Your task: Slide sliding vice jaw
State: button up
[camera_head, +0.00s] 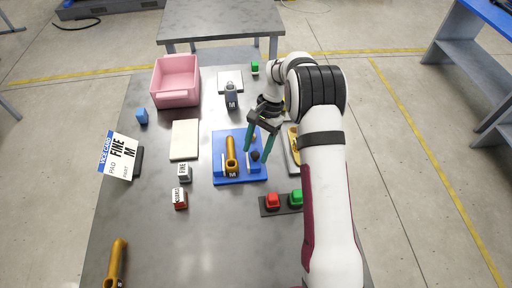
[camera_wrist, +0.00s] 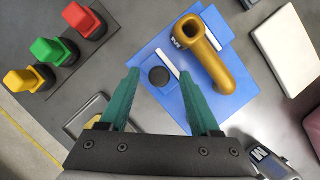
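The sliding jaw is a blue piece with a white strip and a round black knob (camera_head: 255,155). The knob also shows in the wrist view (camera_wrist: 158,77), left of the gold part (camera_wrist: 207,58). My gripper (camera_head: 257,150) has two green fingers and is open above the right part of the vice. In the wrist view my gripper (camera_wrist: 160,74) has its fingertips on either side of the knob; whether they touch it cannot be told.
A button panel with red (camera_head: 273,199) and green (camera_head: 296,197) buttons lies close to the right front. A grey tray (camera_head: 292,158) is right of the vice, partly hidden by my arm. A cream block (camera_head: 185,139), small labelled blocks and a pink bin (camera_head: 176,99) stand left and behind.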

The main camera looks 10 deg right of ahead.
jog(key=v, duration=1.5)
jog(key=shift+r, duration=0.4)
jog(key=shift+d, duration=0.1)
jog(key=s+a+r+n+t+h, duration=0.1)
jog(key=s+r, duration=0.3)
jog(key=s, duration=0.4)
jog(key=s+a+r+n, duration=0.1)
jog(key=s+r, duration=0.4)
jog(key=s, duration=0.4)
jog(key=s+f+t, duration=0.1)
jog(key=s+f, duration=0.2)
jog(key=s, duration=0.6)
jog(key=s+a+f+n+t, duration=0.1)
jog(key=s+f, duration=0.3)
jog(key=s, duration=0.5)
jog(key=shift+a+f, duration=0.25)
